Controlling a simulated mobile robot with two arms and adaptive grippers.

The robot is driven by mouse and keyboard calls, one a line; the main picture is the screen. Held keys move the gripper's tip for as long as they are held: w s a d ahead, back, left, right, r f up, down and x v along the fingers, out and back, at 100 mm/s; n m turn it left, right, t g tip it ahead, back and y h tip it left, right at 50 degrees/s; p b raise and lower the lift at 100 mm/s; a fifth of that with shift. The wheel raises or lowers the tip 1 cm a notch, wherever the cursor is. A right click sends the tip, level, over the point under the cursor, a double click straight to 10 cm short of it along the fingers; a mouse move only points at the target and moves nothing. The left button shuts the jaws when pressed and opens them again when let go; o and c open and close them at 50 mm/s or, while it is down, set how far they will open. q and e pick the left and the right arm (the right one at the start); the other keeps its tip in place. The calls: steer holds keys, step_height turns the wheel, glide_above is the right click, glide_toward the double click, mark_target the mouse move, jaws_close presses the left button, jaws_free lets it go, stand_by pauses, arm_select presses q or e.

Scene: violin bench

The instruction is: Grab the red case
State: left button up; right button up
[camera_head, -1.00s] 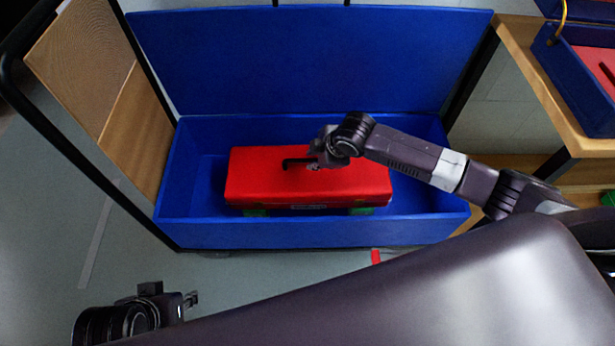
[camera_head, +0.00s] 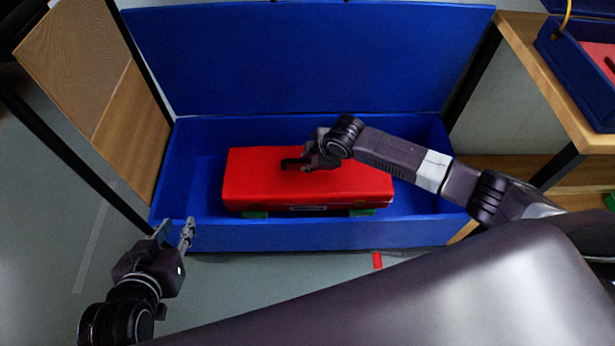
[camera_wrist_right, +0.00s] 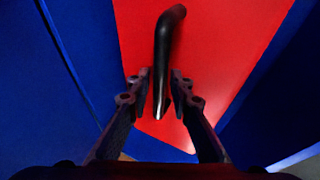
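The red case (camera_head: 260,185) lies in the open blue chest (camera_head: 200,232) on green supports. Its black handle (camera_head: 294,162) is on the top face and shows large in the right wrist view (camera_wrist_right: 164,50). My right gripper (camera_head: 311,157) is at the right end of the handle. In the right wrist view its two fingers (camera_wrist_right: 160,92) stand apart, one on each side of the handle, with small gaps visible. My left gripper (camera_head: 175,230) is open and empty near the chest's front left corner, outside the case.
The chest's blue lid (camera_head: 300,60) stands raised at the back. A wooden panel (camera_head: 95,85) is at the left. A wooden bench (camera_head: 540,75) with another blue box (camera_head: 575,75) is at the right. A small red object (camera_head: 377,260) is on the floor in front.

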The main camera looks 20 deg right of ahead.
steer(key=shift+c, duration=0.2)
jaws_close()
steer(key=shift+w+r, duration=0.15)
steer(key=shift+r, duration=0.05)
